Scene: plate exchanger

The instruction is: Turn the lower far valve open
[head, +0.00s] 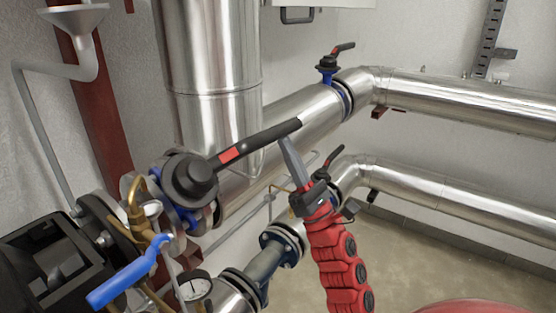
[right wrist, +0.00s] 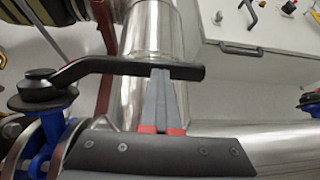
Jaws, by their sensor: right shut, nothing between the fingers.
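The lower far valve's lever (head: 333,157) is small and dark in the head view, on the lower pipe run just behind my right gripper; its body is partly hidden. My right gripper (head: 285,140) is shut and empty. Its fingertips overlap the end of the near upper valve's long black lever (head: 255,143), which has a red label. In the right wrist view the shut fingers (right wrist: 160,75) reach to a black lever (right wrist: 135,72) beside its outer end, not around it. I cannot tell whether they touch. My left gripper is not in view.
An upper far valve (head: 328,66) stands on the upper silver pipe (head: 470,98). The lower silver pipe (head: 450,195) runs right along the wall. A blue-handled valve (head: 130,272), a gauge (head: 196,286) and a black pump (head: 50,262) crowd the lower left. Floor shows at lower right.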

